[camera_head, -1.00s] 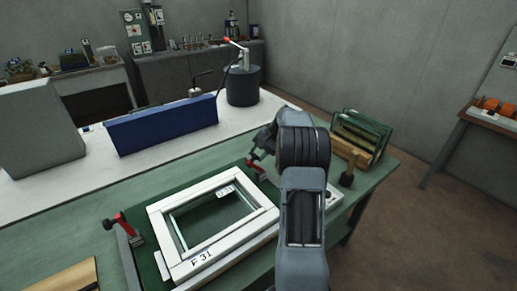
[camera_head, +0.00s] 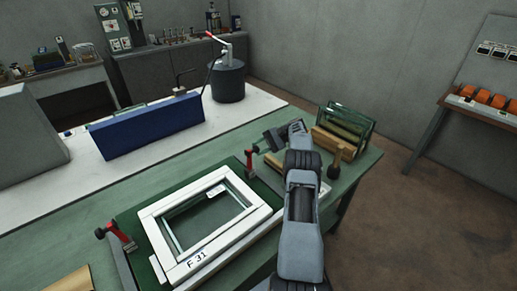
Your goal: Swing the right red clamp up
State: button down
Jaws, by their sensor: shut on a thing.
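The white window frame (camera_head: 205,218), marked F 31, lies on the dark green board on the bench. The right red clamp (camera_head: 249,160) stands at the frame's far right corner, with its red arm near upright. My gripper (camera_head: 259,149) is at the top of this clamp and shut on it; the fingertips are small and partly hidden by the gripper's dark body.
A blue box (camera_head: 147,128) and a dark round drum (camera_head: 227,82) stand on the white bench behind. The bench between the blue box and the frame is clear.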

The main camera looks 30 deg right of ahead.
jog(key=shift+d+f+y, duration=0.1)
jog(key=shift+f+y, duration=0.05)
jog(key=shift+y, duration=0.15)
jog(key=c, duration=0.9)
grip_release()
jog(key=shift+o, duration=0.7)
